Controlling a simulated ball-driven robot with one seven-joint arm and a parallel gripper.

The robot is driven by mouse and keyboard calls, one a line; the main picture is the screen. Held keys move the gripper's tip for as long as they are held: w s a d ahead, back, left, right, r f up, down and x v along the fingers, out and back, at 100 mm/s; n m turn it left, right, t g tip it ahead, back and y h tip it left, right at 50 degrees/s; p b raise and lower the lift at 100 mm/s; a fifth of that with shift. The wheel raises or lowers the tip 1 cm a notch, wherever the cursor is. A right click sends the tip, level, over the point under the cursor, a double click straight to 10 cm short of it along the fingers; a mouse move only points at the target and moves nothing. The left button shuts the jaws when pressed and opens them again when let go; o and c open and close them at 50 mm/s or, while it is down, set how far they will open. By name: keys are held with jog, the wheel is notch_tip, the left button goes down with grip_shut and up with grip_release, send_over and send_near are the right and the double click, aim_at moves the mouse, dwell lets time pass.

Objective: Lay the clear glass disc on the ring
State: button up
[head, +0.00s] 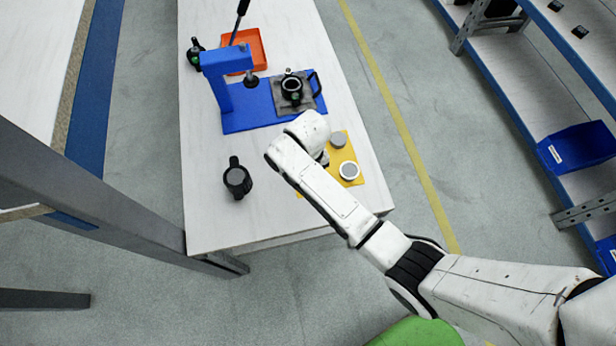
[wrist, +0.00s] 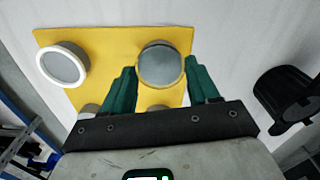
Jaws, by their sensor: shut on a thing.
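In the wrist view, a round greyish disc (wrist: 160,66), which looks like the clear glass one, sits between the green fingers of my gripper (wrist: 160,72). Both fingers close on its sides, over the yellow mat. I cannot tell whether it is lifted off its seat. In the head view my arm hides the fingertips and this disc. A black can with a round open top, whose rim looks like the ring (head: 292,86), stands upright on the grey plate of the blue press, up and left of my gripper.
The yellow mat (head: 357,153) also holds a white-rimmed disc (head: 349,171) and a grey disc (head: 338,139). A black can (head: 237,179) stands left of my arm. The blue press (head: 227,75) has a lever; an orange tray (head: 257,44) lies behind it.

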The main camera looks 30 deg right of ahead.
jog(key=shift+r, duration=0.15)
jog(key=shift+r+p, duration=2.9)
jog(key=shift+p, duration=0.35)
jog(key=shift+f+b, duration=0.1)
jog(key=shift+b, duration=0.65)
